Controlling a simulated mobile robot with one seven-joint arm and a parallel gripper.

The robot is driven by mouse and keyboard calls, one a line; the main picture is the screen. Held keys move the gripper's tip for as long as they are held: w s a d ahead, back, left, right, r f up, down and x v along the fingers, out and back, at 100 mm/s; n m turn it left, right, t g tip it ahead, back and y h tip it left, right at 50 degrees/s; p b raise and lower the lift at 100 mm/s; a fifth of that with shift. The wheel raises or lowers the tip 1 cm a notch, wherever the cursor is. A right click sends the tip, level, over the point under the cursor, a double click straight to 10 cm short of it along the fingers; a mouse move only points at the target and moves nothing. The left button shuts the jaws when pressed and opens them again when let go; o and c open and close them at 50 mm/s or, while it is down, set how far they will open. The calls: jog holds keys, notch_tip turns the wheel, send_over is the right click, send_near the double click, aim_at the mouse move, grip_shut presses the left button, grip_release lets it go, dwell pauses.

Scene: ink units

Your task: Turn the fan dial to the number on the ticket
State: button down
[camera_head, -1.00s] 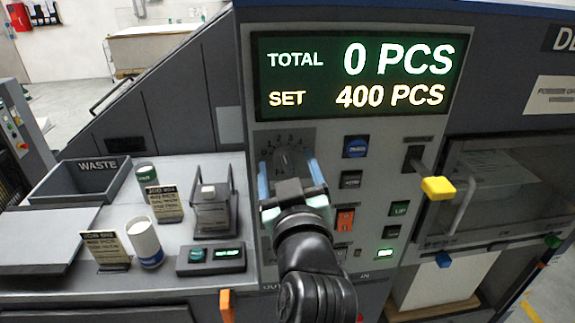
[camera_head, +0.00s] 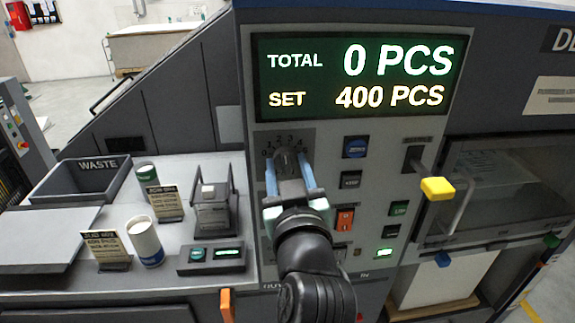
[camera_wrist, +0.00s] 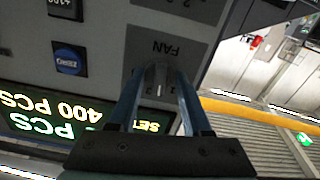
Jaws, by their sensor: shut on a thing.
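The fan dial (camera_head: 286,158) is a dark grey knob on a grey plate with numbers around its top. It also shows in the wrist view (camera_wrist: 160,78) beside the upside-down word FAN. My gripper (camera_head: 288,172) is shut on the dial, with one blue finger on each side; both fingers also show in the wrist view (camera_wrist: 160,85). The pale mark on the knob looks roughly upright in the head view; the exact number is too small to tell. Two tickets stand on the left bench, one at the back (camera_head: 165,203) and one in front (camera_head: 105,247). Their small lines are unreadable.
The display (camera_head: 360,75) above the dial reads TOTAL 0 PCS, SET 400 PCS. Several buttons, including a blue one (camera_head: 356,147), lie right of the dial. A yellow-ended lever (camera_head: 437,188) sticks out farther right. A waste bin (camera_head: 85,182) and a white cup (camera_head: 145,240) stand on the bench.

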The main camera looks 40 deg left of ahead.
jog(key=shift+m+p, duration=0.8)
jog(key=shift+m, duration=1.4)
jog(key=shift+f, duration=0.1)
jog(key=shift+c, duration=1.7)
grip_release()
jog(key=b+v, duration=0.2)
jog(key=v, duration=1.1)
jog(key=shift+b, duration=0.3)
